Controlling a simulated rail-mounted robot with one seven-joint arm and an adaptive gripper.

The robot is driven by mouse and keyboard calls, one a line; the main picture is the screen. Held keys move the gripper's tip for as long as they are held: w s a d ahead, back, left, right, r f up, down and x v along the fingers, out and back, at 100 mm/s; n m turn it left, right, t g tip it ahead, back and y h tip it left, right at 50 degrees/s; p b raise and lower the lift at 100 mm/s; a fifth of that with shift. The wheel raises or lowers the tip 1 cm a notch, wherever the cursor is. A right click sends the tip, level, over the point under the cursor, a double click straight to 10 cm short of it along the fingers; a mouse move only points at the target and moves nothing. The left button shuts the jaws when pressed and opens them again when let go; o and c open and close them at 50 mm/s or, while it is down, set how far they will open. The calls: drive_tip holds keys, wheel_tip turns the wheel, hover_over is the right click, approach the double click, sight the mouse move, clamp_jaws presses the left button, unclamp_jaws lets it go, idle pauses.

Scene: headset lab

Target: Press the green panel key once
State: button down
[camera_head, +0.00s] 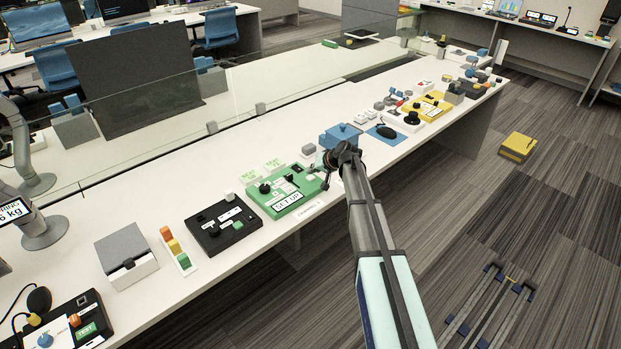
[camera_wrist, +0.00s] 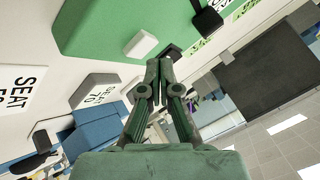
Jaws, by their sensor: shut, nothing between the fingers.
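The green panel (camera_head: 298,203) lies on the long white bench, with black knobs, white labels and a "SET UP" label on its front. It fills the top of the wrist view (camera_wrist: 100,25), where a white key (camera_wrist: 141,44) and a black knob (camera_wrist: 207,20) stand on it. A black panel (camera_head: 208,240) to its left carries a small green key (camera_head: 238,225). My gripper (camera_head: 325,180) is by the green panel's right end. In the wrist view my gripper (camera_wrist: 159,64) is shut and empty, its tips near the white key. Contact cannot be told.
A blue box (camera_head: 341,134) stands just beyond my gripper. A yellow case (camera_head: 517,147) sits on the floor.

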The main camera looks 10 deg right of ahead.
sight(312, 178)
drive_tip(key=shift+f, duration=0.1)
idle(0.7)
drive_tip(key=shift+f+b, duration=0.35)
drive_tip(key=shift+b, duration=0.15)
drive_tip(key=shift+f+b, duration=0.4)
drive_tip(key=shift+f, duration=0.05)
idle(0.6)
drive_tip(key=shift+r, duration=0.9)
drive_tip(key=shift+r, duration=0.1)
drive_tip(key=shift+r+p, duration=1)
drive_tip(key=shift+r, duration=1.45)
